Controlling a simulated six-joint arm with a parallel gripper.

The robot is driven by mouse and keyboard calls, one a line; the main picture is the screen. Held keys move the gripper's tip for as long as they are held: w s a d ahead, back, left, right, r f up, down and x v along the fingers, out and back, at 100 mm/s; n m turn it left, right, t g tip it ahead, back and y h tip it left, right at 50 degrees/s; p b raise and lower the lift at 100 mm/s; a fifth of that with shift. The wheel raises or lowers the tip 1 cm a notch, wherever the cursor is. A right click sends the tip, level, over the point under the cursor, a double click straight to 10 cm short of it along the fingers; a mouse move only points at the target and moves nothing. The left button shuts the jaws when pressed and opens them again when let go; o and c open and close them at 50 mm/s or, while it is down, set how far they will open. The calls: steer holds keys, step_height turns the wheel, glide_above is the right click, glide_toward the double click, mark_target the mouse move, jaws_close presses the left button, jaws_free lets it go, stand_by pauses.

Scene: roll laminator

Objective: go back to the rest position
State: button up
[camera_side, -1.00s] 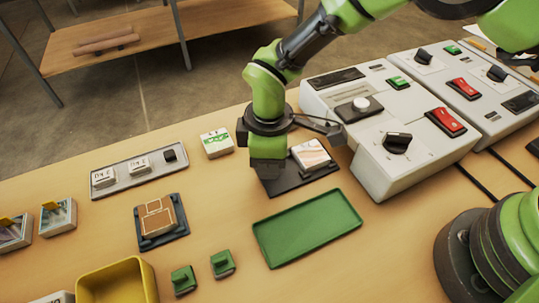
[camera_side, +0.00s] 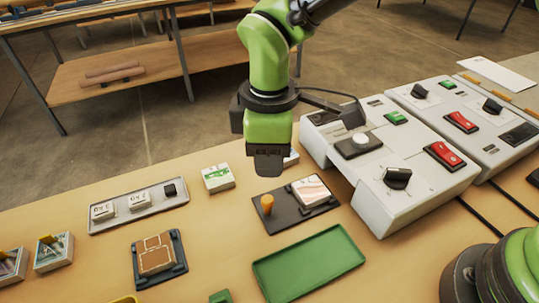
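My gripper (camera_side: 268,165) hangs pointing down in the air above the bench, above and behind a black plate (camera_side: 287,221). Its dark fingers are seen edge-on, so I cannot tell how far apart they are. No held object shows below the fingertips. An orange peg (camera_side: 267,204) stands upright on the left part of the plate, apart from the fingers. A small white object (camera_side: 291,160) is partly hidden behind the gripper.
The grey laminator (camera_side: 405,170) with red switches and black knobs stands to the right. A green tray (camera_side: 308,262) is in front, empty. A green-white box (camera_side: 217,178), a grey strip tray (camera_side: 137,205) and a brown block on a dark base (camera_side: 157,256) are to the left.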

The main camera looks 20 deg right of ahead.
steer(key=s+d+r+m+t+y, duration=0.3)
steer(key=d+r+m, duration=0.5)
steer(key=d+r, duration=0.65)
steer(key=s+d+r+m+t, duration=0.1)
steer(key=s+d+m+t, duration=0.1)
steer(key=s, duration=0.5)
steer(key=s+d+r+m+t+h, duration=0.1)
steer(key=s+d+r+m+t, duration=0.1)
steer(key=s+d+m, duration=0.2)
steer(key=shift+s+d+r+m, duration=0.2)
steer(key=shift+s+r+m, duration=0.1)
steer(key=shift+s+m, duration=1.1)
